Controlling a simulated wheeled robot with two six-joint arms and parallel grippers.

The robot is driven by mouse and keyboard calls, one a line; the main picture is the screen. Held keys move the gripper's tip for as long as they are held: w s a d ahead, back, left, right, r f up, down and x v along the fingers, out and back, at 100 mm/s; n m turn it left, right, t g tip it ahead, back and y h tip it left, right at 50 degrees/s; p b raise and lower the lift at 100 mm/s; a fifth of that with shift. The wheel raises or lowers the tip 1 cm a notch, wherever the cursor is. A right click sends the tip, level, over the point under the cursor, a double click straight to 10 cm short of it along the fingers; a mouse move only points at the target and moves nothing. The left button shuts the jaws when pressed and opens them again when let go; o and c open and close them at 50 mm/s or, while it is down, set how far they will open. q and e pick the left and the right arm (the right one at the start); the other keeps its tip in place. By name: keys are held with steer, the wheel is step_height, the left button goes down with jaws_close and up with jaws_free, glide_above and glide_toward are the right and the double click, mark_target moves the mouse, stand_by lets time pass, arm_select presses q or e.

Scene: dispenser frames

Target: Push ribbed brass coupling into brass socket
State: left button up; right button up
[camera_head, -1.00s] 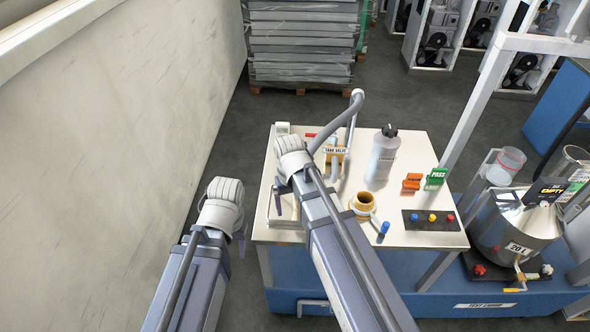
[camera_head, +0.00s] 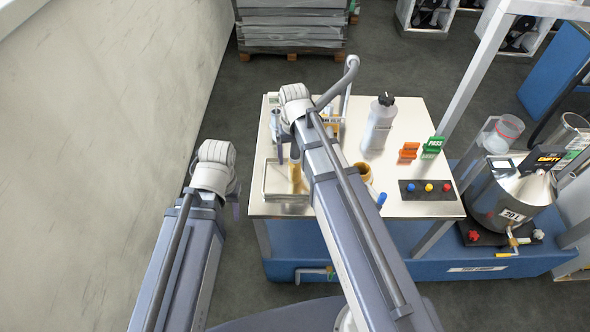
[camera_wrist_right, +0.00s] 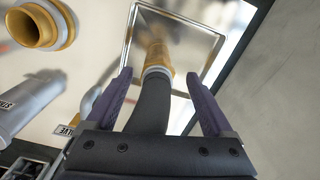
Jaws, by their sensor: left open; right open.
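The ribbed brass coupling (camera_head: 295,178) is over the shallow metal tray (camera_head: 270,190) at the table's left side. In the right wrist view the brass coupling (camera_wrist_right: 157,55) shows with a pale ring, at the end of a dark hose (camera_wrist_right: 150,105). My right gripper (camera_wrist_right: 163,97) is open, with its fingers on either side of the hose and apart from it. The brass socket (camera_wrist_right: 38,25) is at the upper left there; in the head view the socket (camera_head: 364,171) is partly hidden by my right arm. My left gripper (camera_head: 237,206) hangs off the table's left edge, empty.
A grey bottle (camera_head: 378,125), orange blocks (camera_head: 408,152), a green PASS sign (camera_head: 432,147) and a button panel (camera_head: 427,189) stand on the table's right half. A curved grey pipe (camera_head: 340,85) rises at the back. A wall is close on the left.

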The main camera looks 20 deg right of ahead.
mark_target(295, 166)
steer(key=shift+d+f+b, duration=0.15)
steer(key=shift+f+b, duration=2.45)
steer(key=shift+r, duration=0.1)
jaws_close()
